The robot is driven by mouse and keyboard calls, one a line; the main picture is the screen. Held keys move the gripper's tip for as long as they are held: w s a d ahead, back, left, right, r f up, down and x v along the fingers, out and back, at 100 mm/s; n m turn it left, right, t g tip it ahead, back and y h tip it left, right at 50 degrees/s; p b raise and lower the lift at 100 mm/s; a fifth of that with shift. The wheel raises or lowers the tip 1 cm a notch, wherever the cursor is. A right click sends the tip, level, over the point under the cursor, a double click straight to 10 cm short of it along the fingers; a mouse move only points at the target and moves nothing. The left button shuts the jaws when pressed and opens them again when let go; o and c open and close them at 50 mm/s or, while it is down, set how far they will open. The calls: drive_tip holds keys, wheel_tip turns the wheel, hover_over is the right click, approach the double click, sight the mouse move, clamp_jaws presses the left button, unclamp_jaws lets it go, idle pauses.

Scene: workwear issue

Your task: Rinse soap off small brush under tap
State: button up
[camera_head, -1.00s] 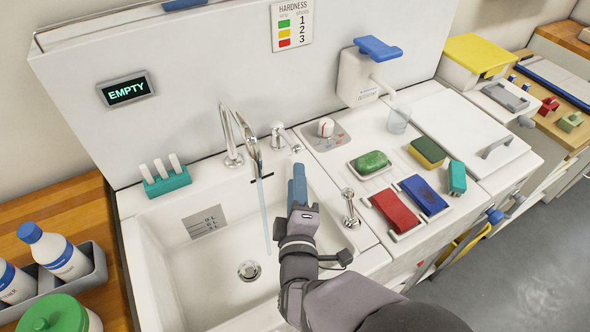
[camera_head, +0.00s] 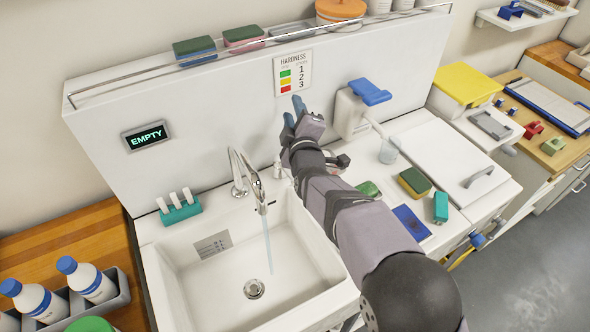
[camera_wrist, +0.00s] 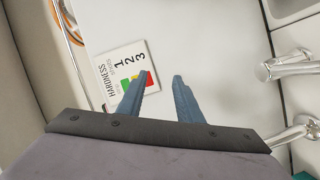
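My gripper (camera_head: 293,107) is raised in front of the back panel, just below the hardness chart (camera_head: 293,72). In the wrist view its two blue fingers (camera_wrist: 162,77) stand apart with nothing between them. The tap (camera_head: 254,182) runs a thin stream of water (camera_head: 268,247) into the white sink (camera_head: 207,290). I cannot tell for certain which thing is the small brush. A small teal block (camera_head: 440,207), possibly a brush, stands right of the blue pad (camera_head: 411,223). A teal holder (camera_head: 180,211) with white handles stands left of the tap.
A green-yellow sponge (camera_head: 414,182) and partly hidden green soap (camera_head: 369,188) lie on the right counter. A soap dispenser (camera_head: 352,112) is right of my gripper. Sponges (camera_head: 194,49) line the top shelf behind its rail. Bottles (camera_head: 88,280) stand at left.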

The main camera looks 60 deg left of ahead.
drive_tip(key=shift+s+a+r+g+h, duration=0.15)
drive_tip(key=shift+s+a+g+h, duration=0.15)
drive_tip(key=shift+s+a+g, duration=0.25)
drive_tip(key=shift+s+a+r+g+h, duration=0.15)
drive_tip(key=shift+s+a+g+h, duration=0.2)
drive_tip(key=shift+a, duration=0.25)
drive_tip(key=shift+s+m+g+h, duration=0.3)
drive_tip(key=shift+s+h, duration=0.05)
drive_tip(key=shift+h, duration=0.1)
drive_tip(key=s+d+f+m+g+h, duration=0.1)
drive_tip(key=d+f+m+h, duration=0.6)
drive_tip(key=d, duration=0.5)
wheel_tip(320, 180, down, 2)
drive_tip(key=shift+s+d+m+g+h, duration=0.2)
drive_tip(key=shift+s+m+g+h, duration=0.15)
drive_tip(key=shift+h, duration=0.65)
drive_tip(key=shift+f, duration=0.1)
drive_tip(key=shift+p+x, duration=1.65)
drive_tip(key=shift+x, duration=1.9)
